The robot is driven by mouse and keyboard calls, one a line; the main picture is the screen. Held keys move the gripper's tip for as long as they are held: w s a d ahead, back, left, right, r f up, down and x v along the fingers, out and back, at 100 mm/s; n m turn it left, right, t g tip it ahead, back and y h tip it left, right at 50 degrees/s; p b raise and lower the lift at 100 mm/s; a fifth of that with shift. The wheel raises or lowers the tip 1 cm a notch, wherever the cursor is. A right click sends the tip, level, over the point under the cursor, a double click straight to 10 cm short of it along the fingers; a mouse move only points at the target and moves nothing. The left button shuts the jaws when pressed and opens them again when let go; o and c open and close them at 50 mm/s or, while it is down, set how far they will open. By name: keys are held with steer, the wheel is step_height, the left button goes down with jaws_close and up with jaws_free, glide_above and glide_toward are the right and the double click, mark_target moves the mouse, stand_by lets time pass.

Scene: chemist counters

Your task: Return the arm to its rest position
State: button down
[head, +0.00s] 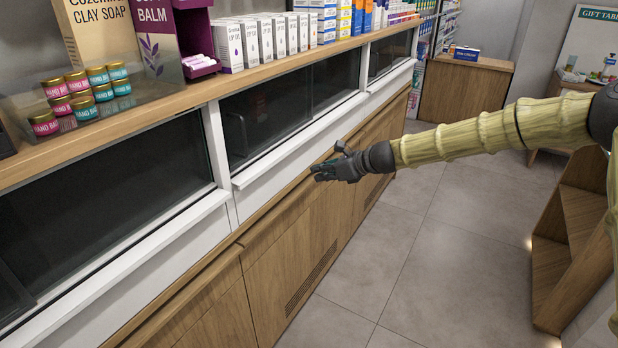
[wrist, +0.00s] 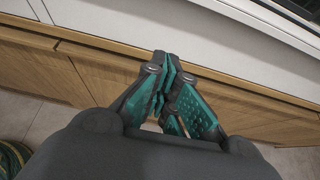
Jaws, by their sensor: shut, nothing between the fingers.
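My arm reaches in from the right edge of the head view, wrapped in a pale yellow-green ribbed cover. My gripper (head: 318,171) is at its left end, over the floor side of the counter, in front of the wooden cabinet fronts and below the countertop. In the wrist view my gripper (wrist: 166,75) shows its teal padded fingers close together, shut with nothing between them. The wooden drawer band and white ledge lie behind the fingers there. Whether the fingertips touch the counter front cannot be told.
The long wooden countertop (head: 190,95) carries hand balm jars (head: 80,85), a purple display stand (head: 190,45) and several boxes. Dark glass panels (head: 265,115) sit beneath it. The tiled floor (head: 430,250) is clear. A wooden shelf unit (head: 575,240) stands right, near my arm.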

steer(key=s+d+f+n+g+h, duration=0.25)
steer(key=s+f+n, duration=0.25)
steer(key=s+f, duration=1.1)
steer(key=s+d+f+n+g+h, duration=0.2)
steer(key=s+d+f+n+h, duration=0.3)
steer(key=s+f, duration=1.05)
steer(key=s+d+f+n+h, duration=0.1)
steer(key=s+d+n, duration=0.3)
steer(key=s, duration=0.5)
steer(key=s+d+f+n+g, duration=0.1)
steer(key=s+d+f+n, duration=0.3)
steer(key=s, duration=0.6)
steer(key=s+d+f+n+h, duration=0.1)
steer(key=s+d+f+n, duration=0.1)
steer(key=s+n, duration=0.4)
steer(key=s+d, duration=0.1)
steer(key=s, duration=0.3)
steer(key=shift+d+f+g+h, duration=0.3)
steer(key=shift+d+g+h, duration=0.05)
steer(key=shift+d, duration=0.05)
